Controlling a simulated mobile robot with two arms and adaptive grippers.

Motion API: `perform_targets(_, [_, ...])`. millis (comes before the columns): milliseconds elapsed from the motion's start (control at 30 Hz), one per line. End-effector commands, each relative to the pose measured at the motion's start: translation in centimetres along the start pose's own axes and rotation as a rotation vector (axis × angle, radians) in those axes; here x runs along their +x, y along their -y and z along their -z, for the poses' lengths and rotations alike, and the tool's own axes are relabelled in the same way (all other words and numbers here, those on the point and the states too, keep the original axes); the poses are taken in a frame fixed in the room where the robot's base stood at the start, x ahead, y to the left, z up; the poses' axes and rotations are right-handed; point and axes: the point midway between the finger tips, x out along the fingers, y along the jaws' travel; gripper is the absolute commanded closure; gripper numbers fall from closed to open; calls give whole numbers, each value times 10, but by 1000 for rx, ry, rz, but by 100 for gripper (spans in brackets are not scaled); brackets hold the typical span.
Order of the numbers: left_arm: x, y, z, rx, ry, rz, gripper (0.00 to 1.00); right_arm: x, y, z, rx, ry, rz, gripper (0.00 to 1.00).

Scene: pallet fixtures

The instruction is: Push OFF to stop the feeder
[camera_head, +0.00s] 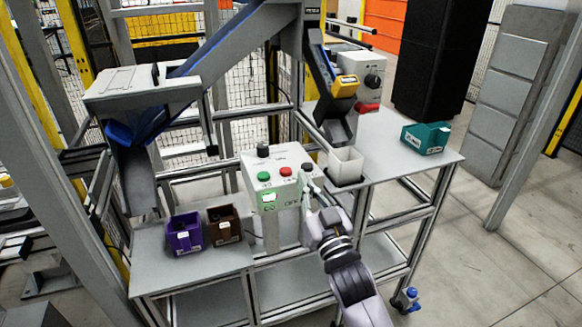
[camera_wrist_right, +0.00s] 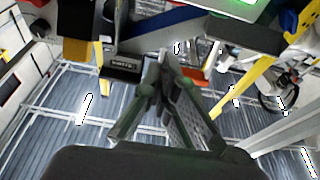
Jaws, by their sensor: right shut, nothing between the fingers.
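The grey control box (camera_head: 253,165) stands on the bench, with a green button (camera_head: 264,176), a red button (camera_head: 286,171) and dark knobs (camera_head: 263,150) on its sloped top. A green-lit panel (camera_head: 269,199) is on its front. I cannot read an OFF label. My right gripper (camera_head: 307,184) is at the box's right front corner, to the right of the red button. Its fingers hide part of that corner; I cannot tell whether they touch it. In the right wrist view the gripper (camera_wrist_right: 163,70) is shut and empty, and a bright green-lit surface (camera_wrist_right: 238,8) shows above right. My left gripper is not in view.
A purple bin (camera_head: 184,236) and a brown bin (camera_head: 224,224) stand left of the box. A white container (camera_head: 346,162) stands under the feeder chute (camera_head: 338,108) at right. A teal bin (camera_head: 427,139) is on the right tabletop (camera_head: 390,155), which has free room.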

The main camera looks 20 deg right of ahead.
Motion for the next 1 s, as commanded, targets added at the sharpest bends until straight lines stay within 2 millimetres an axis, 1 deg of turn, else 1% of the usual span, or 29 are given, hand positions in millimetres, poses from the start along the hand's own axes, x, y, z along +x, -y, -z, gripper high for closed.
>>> perform_targets(167, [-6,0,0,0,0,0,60,28,0,3,-2,-2,0,100])
perform_targets(400, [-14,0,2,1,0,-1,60,81,0,3,0,-1,1,100])
perform_targets(500, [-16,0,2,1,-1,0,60,100,0,3,-1,-1,1,100])
perform_targets(533, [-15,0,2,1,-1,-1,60,94,0,-9,1,6,0,100])
perform_targets(567, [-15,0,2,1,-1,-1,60,91,0,-15,1,7,-1,100])
perform_targets(700, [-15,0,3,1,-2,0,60,85,0,-30,1,3,0,100])
perform_targets(800, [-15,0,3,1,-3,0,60,83,0,-35,1,1,0,100])
perform_targets(1000, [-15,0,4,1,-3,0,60,82,0,-38,0,0,0,100])
